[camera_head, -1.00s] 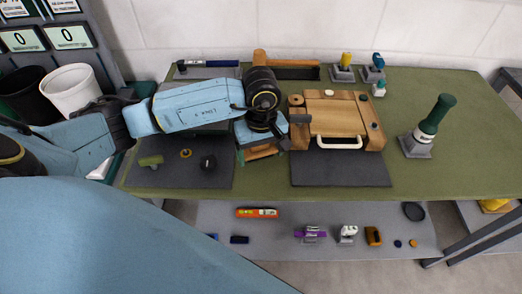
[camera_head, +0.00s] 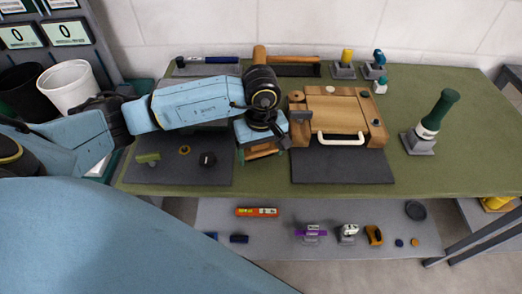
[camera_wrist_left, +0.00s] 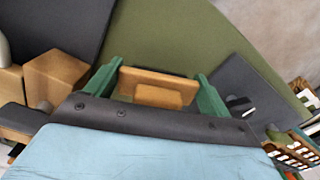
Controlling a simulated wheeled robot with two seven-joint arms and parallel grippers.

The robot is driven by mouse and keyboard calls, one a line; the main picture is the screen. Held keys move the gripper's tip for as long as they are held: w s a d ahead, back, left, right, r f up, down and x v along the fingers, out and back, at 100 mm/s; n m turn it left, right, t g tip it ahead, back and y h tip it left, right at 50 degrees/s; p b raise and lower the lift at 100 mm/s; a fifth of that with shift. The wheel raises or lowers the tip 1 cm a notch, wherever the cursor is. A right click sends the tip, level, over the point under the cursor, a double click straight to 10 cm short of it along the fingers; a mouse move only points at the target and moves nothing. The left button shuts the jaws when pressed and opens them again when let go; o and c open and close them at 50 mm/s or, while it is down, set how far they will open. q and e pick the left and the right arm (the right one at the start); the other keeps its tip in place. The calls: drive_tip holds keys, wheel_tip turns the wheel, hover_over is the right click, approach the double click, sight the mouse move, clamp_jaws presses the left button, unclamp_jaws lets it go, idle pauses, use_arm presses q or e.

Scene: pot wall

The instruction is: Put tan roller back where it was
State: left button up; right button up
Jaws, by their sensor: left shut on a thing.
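My left gripper (camera_head: 262,152) points down over the green table, between the left dark mat and the wooden case. It is shut on a tan piece (camera_head: 262,148), which I take for the tan roller. In the left wrist view the tan piece (camera_wrist_left: 158,95) sits between the green fingers of the left gripper (camera_wrist_left: 158,88), as a flat bar with a smaller block on it. My wrist hides much of it in the head view, and I cannot tell whether it touches the table. My right gripper is not in view.
The wooden case (camera_head: 335,118) with a white handle stands close on the right, behind a dark mat (camera_head: 342,168). The left dark mat (camera_head: 175,173) carries small parts. A green-handled stamp (camera_head: 430,125) stands at right. Several small items lie on the lower shelf (camera_head: 275,245).

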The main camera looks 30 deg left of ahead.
use_arm(q)
drive_tip(key=shift+f+b, duration=0.75)
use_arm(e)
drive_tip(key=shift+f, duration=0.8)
use_arm(q)
drive_tip(key=o, duration=1)
wheel_tip(320, 180, up, 6)
drive_tip(key=shift+f, duration=0.1)
drive_tip(key=shift+r+p, duration=0.4)
drive_tip(key=shift+r, duration=3.45)
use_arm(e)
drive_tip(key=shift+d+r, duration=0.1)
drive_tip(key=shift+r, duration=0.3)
